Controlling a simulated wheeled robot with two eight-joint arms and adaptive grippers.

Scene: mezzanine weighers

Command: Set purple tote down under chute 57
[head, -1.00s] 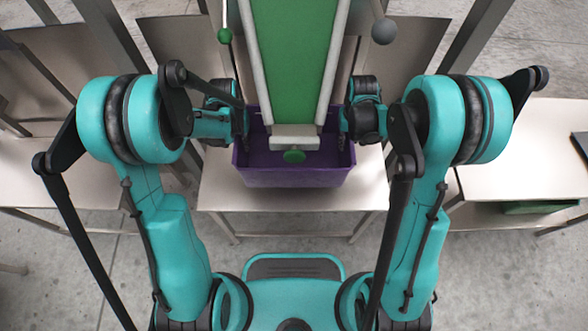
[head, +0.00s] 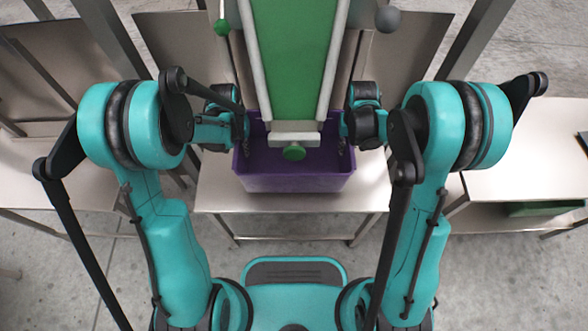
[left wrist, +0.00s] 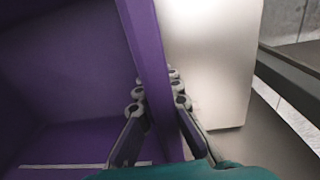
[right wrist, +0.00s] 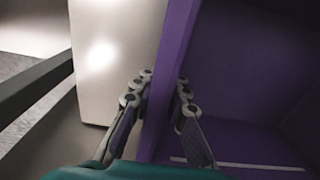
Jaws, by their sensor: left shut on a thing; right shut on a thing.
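The purple tote (head: 294,182) is in the middle of the head view, above or on the middle table, below the mouth of the green chute (head: 294,60). I cannot tell whether its base touches the table. My left gripper (head: 243,140) is shut on the tote's left wall; the left wrist view shows its fingers (left wrist: 158,98) on both sides of that purple wall (left wrist: 148,50). My right gripper (head: 345,140) is shut on the right wall, and its fingers (right wrist: 160,98) straddle that wall (right wrist: 172,60) in the right wrist view. The chute hides the tote's back part.
The middle table (head: 225,195) has bare surface around the tote. Other tables stand at left (head: 60,185) and right (head: 515,160). A green ball (head: 221,27) and a grey ball (head: 387,19) hang on rods beside the chute. Grey metal posts stand behind.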

